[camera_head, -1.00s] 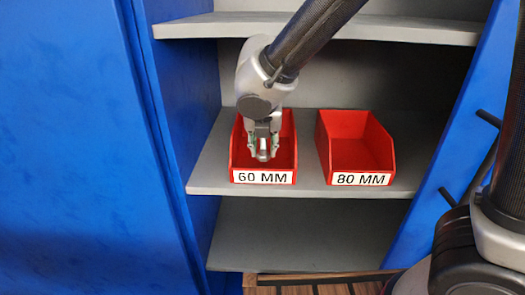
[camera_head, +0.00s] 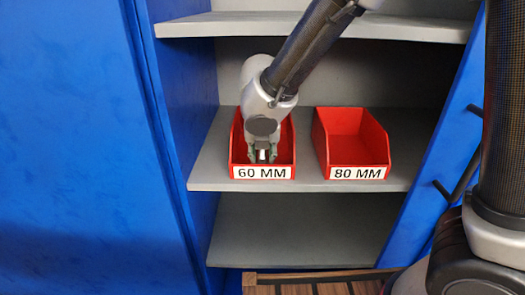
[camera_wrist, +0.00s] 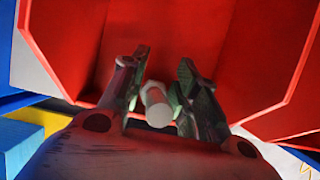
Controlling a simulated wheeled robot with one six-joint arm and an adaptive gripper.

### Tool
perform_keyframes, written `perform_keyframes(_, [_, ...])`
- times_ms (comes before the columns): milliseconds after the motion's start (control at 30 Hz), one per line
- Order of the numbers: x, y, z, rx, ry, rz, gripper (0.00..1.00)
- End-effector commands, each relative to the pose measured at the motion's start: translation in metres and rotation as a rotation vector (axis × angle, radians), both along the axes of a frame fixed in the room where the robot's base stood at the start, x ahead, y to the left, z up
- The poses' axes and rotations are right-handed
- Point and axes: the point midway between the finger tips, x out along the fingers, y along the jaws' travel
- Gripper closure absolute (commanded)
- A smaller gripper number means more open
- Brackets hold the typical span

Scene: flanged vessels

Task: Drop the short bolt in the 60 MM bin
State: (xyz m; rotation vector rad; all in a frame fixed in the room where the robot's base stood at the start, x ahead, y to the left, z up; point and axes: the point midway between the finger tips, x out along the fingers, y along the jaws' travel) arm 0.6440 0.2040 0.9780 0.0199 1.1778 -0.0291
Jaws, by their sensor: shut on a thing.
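The red bin labelled 60 MM (camera_head: 240,158) stands on the middle shelf, on the left of two bins. My gripper (camera_head: 262,155) is over and partly inside this bin, close to its front wall. In the wrist view my gripper (camera_wrist: 158,92) is shut on the short bolt (camera_wrist: 158,112), a pale grey piece between the green-padded fingers. Red bin walls (camera_wrist: 258,45) surround the fingers in that view. The bolt is hard to make out in the head view, and its far end is partly hidden by the fingers.
A second red bin labelled 80 MM (camera_head: 352,150) stands to the right, apart from the first and empty as far as I see. The upper shelf (camera_head: 400,27) runs above the bins. The blue cabinet side (camera_head: 75,150) is at left. The lower shelf (camera_head: 300,230) is clear.

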Motion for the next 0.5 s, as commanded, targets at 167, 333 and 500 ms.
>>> perform_keyframes(167, [0.0001,0.0001,-0.0035,0.0,0.0,0.001,1.0])
perform_keyframes(333, [0.0001,0.0,-0.0035,0.0,0.0,0.001,0.47])
perform_keyframes(500, [0.0,0.0,-0.0035,0.0,0.0,0.001,0.47])
